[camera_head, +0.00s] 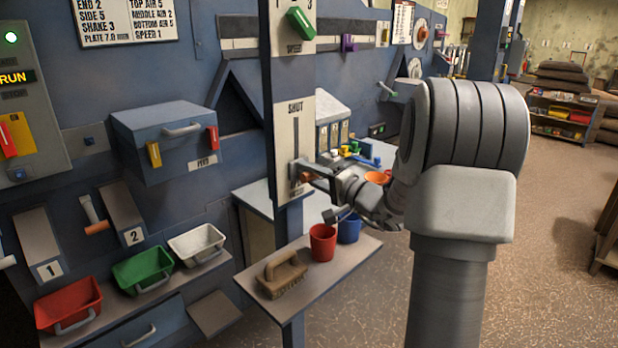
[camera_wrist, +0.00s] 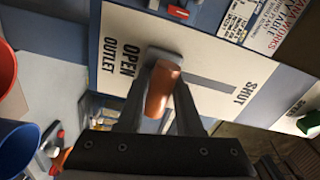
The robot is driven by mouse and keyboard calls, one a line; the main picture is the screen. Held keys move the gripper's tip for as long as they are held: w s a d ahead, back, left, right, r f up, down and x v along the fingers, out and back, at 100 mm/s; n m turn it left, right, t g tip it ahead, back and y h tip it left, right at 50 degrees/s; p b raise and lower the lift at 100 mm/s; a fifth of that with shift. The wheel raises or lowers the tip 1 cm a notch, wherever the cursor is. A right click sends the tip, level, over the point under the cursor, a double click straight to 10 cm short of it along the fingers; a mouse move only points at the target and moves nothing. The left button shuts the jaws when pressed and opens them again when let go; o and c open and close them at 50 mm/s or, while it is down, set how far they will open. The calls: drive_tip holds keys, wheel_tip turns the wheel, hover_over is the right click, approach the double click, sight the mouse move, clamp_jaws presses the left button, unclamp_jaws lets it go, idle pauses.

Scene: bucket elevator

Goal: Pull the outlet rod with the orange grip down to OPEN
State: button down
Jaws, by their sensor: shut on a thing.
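The outlet rod's orange grip (camera_head: 305,177) is at the low end of the slot in the pale outlet plate (camera_head: 283,130), well below the SHUT label. In the wrist view the orange grip (camera_wrist: 161,92) is beside the word OPEN on the plate (camera_wrist: 125,28), and the bare slot runs away from it toward SHUT. My gripper (camera_head: 309,172) is shut on the orange grip. In the wrist view its fingers (camera_wrist: 160,84) stand on either side of the grip. The rod behind the grip is mostly hidden.
A small shelf (camera_head: 345,251) below holds a brush (camera_head: 282,277), a red bucket (camera_head: 322,243) and a blue bucket (camera_head: 349,229). A green lever grip (camera_head: 300,22) marked SPEED is above on the same post. Red, green and white bins stand at lower left.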

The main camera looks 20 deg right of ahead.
drive_tip(key=shift+s+f, duration=0.1)
drive_tip(key=shift+f, duration=0.3)
drive_tip(key=c, duration=0.7)
unclamp_jaws()
drive_tip(key=shift+o, duration=0.4)
drive_tip(key=shift+r, duration=0.1)
drive_tip(key=shift+s+d, duration=0.1)
drive_tip(key=v, duration=1.7)
